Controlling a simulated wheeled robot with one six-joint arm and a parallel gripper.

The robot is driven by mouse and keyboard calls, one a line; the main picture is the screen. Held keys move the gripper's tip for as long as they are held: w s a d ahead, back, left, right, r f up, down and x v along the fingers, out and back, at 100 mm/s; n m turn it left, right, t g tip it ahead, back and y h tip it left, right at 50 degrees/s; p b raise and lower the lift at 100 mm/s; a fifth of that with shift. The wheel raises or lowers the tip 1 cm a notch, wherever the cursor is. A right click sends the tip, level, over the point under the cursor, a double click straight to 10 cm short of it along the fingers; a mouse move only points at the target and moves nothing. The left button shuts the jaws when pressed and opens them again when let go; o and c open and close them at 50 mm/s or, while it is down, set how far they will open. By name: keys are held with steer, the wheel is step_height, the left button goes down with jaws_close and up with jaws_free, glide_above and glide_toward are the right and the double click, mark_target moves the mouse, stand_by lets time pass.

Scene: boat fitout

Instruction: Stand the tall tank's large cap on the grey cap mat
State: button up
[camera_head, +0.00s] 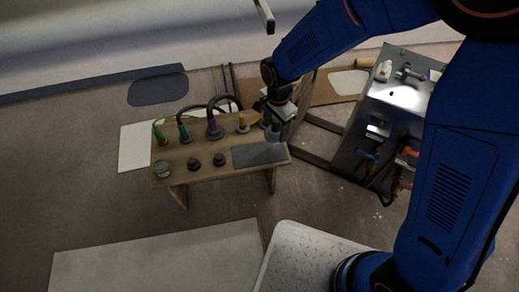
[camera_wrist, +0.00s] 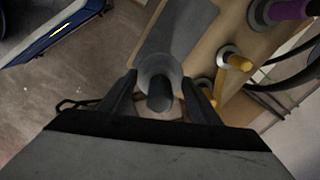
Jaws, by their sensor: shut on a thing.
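My gripper (camera_head: 274,128) is over the right end of the wooden bench, near the grey cap mat (camera_head: 256,155). In the wrist view its fingers (camera_wrist: 159,98) are shut on a grey round cap (camera_wrist: 155,66) with a dark knob. The cap overlaps the near end of the mat (camera_wrist: 187,25) in that view. I cannot tell whether it touches anything below. The mat's visible part is bare. I cannot pick out the tall tank for certain.
The bench (camera_head: 178,180) carries several hose fittings, including a purple one (camera_head: 212,128) and a yellow one (camera_head: 242,122). Two dark caps (camera_head: 194,165) (camera_head: 219,159) and a round pale-topped item (camera_head: 162,169) stand along its front. A metal tool cart (camera_head: 398,97) stands to the right.

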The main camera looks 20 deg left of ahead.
steer(key=shift+s+f, duration=0.3)
steer(key=shift+f, duration=4.75)
steer(key=o, duration=1.1)
steer(key=shift+f, duration=0.1)
step_height(320, 180, up, 12)
steer(key=shift+r, duration=0.15)
